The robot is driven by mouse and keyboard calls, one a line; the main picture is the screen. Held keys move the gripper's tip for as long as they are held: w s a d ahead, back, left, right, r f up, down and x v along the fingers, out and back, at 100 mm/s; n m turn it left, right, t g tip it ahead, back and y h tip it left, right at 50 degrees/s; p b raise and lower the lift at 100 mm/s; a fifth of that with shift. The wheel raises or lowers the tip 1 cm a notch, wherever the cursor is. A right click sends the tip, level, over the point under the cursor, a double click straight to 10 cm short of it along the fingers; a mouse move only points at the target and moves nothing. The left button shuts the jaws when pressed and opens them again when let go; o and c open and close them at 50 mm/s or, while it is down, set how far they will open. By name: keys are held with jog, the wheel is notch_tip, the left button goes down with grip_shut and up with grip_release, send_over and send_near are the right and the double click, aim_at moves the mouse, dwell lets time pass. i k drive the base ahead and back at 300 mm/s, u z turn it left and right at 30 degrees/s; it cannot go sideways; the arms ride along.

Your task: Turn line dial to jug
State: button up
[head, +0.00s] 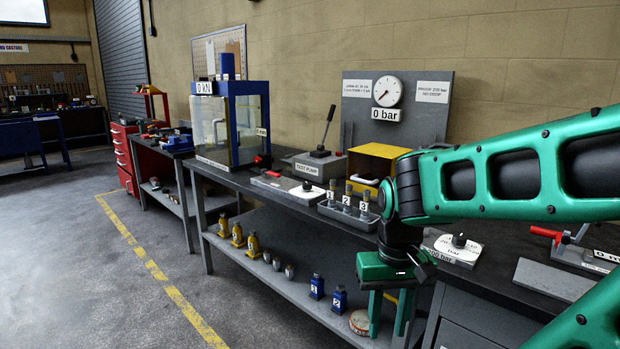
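Two white dial plates with black knobs lie on the bench. One dial (307,187) sits in front of the test pump, on a plate with a red handle at its left end. The other dial (459,242) is right of my gripper, with a label partly reading "bar" on its front. I cannot read which is the line dial, and no jug is clearly recognisable. My gripper (388,322) points down in front of the bench edge, left of and nearer than the right dial. Its two green fingers are apart with nothing visible between them, and it touches neither dial.
The test pump (318,164) with an upright lever and a yellow box (378,160) stand behind. A gauge (387,91) reads "0 bar". A grey tray (340,216) holds numbered fittings. Yellow and blue bottle-shaped items stand on the lower shelf (285,285). The floor at left is clear.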

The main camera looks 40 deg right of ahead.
aim_at(307, 186)
jog(key=z, duration=0.6)
jog(key=i, duration=1.1)
jog(key=z, duration=0.7)
